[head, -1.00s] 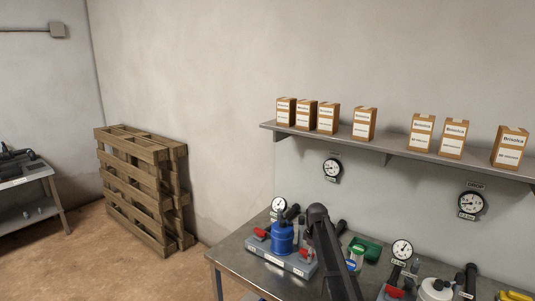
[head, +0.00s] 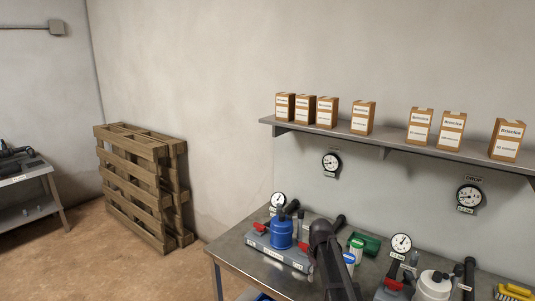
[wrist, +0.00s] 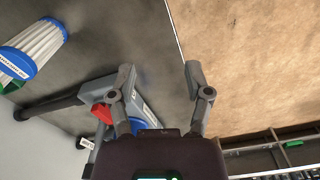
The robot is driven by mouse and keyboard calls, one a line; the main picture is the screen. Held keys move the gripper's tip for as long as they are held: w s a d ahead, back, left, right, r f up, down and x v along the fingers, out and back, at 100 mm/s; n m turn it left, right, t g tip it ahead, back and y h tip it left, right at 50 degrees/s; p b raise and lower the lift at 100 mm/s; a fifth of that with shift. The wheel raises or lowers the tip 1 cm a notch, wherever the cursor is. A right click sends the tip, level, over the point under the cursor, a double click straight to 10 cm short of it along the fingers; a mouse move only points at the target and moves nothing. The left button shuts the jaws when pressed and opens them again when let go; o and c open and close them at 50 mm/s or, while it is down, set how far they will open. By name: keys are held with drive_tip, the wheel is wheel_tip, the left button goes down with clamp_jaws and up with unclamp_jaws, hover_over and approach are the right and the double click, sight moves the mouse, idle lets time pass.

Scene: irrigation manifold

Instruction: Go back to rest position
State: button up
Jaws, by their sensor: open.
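My gripper (wrist: 160,78) is open in the wrist view, with nothing between its two fingers. It hangs above the metal workbench (wrist: 110,35) near the bench edge. Beyond and below the fingers are a blue canister (wrist: 141,108) and a red valve handle (wrist: 102,113), partly hidden by my gripper. In the head view the blue canister (head: 281,232) stands upright on its grey base at the left of the bench. My dark arm rises in front of the bench just right of it; the fingertips cannot be made out there.
A green tray (head: 366,245), gauge (head: 401,243), white canister (head: 434,286) and yellow brush (head: 514,293) are farther right. A shelf (head: 384,148) holds several boxes. A pallet (head: 140,190) leans left; floor between is clear.

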drive_tip(key=s+f+m+b, duration=0.2)
drive_tip(key=s+m, duration=0.1)
drive_tip(key=s, duration=0.7)
drive_tip(key=s+f+m+b, duration=0.2)
drive_tip(key=s+m, duration=0.2)
drive_tip(key=s, duration=0.6)
drive_tip(key=shift+f, duration=0.25)
drive_tip(key=shift+d, duration=0.1)
